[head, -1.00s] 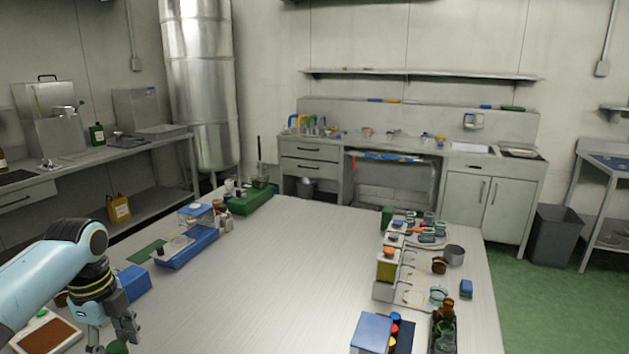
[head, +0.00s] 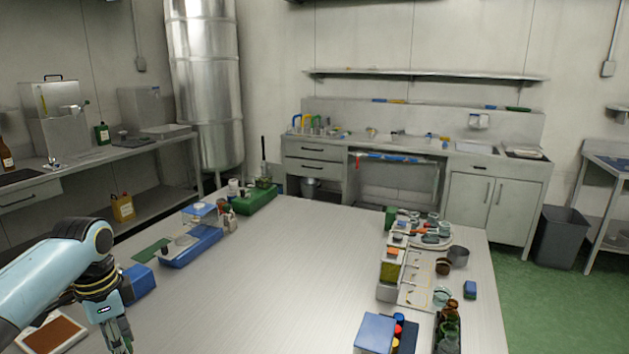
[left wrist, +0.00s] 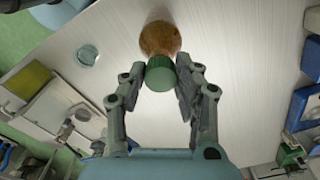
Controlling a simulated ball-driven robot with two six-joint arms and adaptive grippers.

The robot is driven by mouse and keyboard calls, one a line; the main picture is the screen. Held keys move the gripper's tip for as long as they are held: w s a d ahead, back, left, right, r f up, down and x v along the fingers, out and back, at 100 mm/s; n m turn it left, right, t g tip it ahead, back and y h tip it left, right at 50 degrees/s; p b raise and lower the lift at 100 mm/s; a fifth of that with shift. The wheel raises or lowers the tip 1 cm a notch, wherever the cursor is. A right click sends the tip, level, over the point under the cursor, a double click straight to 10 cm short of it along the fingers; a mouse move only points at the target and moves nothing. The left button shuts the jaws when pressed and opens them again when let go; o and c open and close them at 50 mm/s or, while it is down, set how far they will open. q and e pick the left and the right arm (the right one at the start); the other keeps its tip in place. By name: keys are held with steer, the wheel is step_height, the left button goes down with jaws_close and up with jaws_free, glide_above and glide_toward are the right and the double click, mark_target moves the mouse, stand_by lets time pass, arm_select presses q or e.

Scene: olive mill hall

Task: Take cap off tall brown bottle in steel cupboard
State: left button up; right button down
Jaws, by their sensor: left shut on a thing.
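My left gripper (head: 119,342) is at the bottom left of the head view, with its fingertips running to the picture's lower edge. In the left wrist view my left gripper (left wrist: 161,76) is shut on a ribbed green cap (left wrist: 160,76). A round brown bottle (left wrist: 159,38) shows just beyond the cap, over the pale table top. Whether the cap is still seated on the bottle cannot be told. The bottle under the gripper is hidden from the head view. My right gripper is in neither view.
The pale table (head: 290,270) is clear in the middle. A blue tray (head: 190,246) and a blue box (head: 139,284) stand left. Jars and a blue-lidded box (head: 374,333) stand right. A two-door cupboard (head: 492,198) is shut at the back. Another brown bottle (head: 6,155) stands on the left bench.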

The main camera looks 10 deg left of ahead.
arm_select(q)
steer(key=n, duration=0.7)
steer(key=shift+n, duration=0.4)
steer(key=shift+r, duration=0.15)
steer(key=shift+r, duration=3.6)
